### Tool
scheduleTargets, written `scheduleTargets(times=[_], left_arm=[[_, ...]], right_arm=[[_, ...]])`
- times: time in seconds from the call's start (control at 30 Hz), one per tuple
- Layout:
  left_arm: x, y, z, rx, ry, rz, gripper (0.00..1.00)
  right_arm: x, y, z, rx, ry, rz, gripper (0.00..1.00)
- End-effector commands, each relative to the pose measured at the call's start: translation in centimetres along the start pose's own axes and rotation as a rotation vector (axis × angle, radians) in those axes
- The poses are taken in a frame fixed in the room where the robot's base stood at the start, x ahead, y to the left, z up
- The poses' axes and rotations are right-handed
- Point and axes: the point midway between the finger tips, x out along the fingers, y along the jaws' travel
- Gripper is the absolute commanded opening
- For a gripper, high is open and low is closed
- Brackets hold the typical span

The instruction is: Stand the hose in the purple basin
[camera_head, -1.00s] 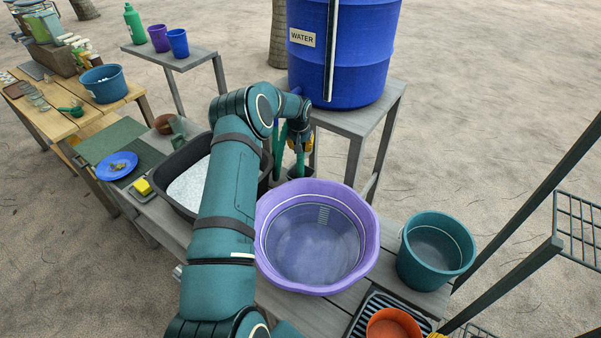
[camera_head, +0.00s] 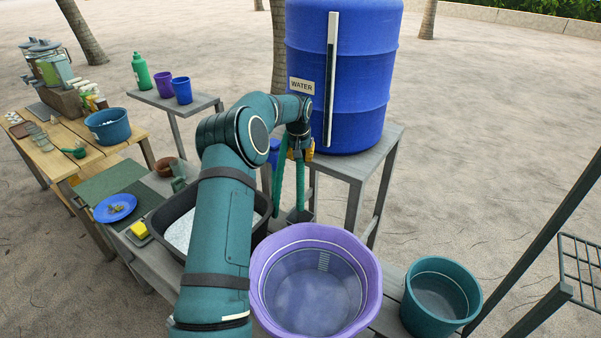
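The purple basin (camera_head: 372,283) stands on the grey bench at lower centre, open side up, with what looks like clear water inside. The green hose (camera_head: 300,188) hangs in two strands in front of the blue tank's stand, with a yellow part (camera_head: 308,152) at its top. My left gripper (camera_head: 299,146) is at that top end, pointing down, and appears shut on the hose. Its fingers are small and partly hidden. The hose is behind the basin, apart from it; its lower end reaches a small dark pot (camera_head: 299,216). My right gripper is out of view.
A blue water tank (camera_head: 365,85) stands on a grey stand behind the hose. A dark tub (camera_head: 264,204) of pale material is left of the basin, partly behind my arm. A teal bucket (camera_head: 437,330) is close on its right. A metal rack (camera_head: 560,295) stands farther right.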

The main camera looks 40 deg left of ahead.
Motion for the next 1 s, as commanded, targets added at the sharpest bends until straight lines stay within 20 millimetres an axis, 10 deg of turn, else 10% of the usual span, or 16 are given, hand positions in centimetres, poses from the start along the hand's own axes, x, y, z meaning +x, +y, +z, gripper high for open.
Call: scheduleTargets(times=[1.0], left_arm=[[-11.5,0.0,-3.2,-0.001,0.002,-0.001,0.00]], right_arm=[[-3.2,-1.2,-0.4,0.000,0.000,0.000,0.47]])
